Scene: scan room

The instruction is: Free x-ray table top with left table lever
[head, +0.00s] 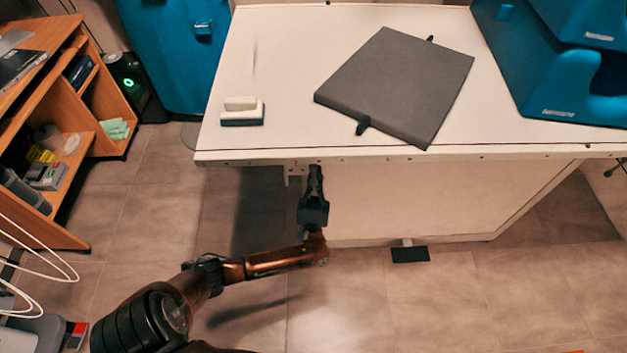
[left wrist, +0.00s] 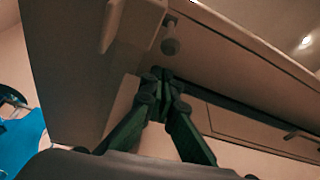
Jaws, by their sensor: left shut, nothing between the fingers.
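The x-ray table (head: 275,50) has a pale flat top that fills the upper part of the head view. My left gripper (head: 315,172) is just below its front edge, left of the middle, pointing at the table. In the left wrist view the fingers of this gripper (left wrist: 162,74) are shut and empty under the table top. A small round knob on a short stem (left wrist: 170,45) hangs from the underside just beyond the fingertips, with no clear contact. It may be the left table lever; I cannot tell for sure. My right gripper is out of view.
A grey pad (head: 395,85) and a small white block (head: 242,110) lie on the table top. Blue equipment (head: 560,80) stands at the right. A black foot pedal (head: 410,254) is on the floor. A wooden shelf unit (head: 45,225) stands left. The floor in front is open.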

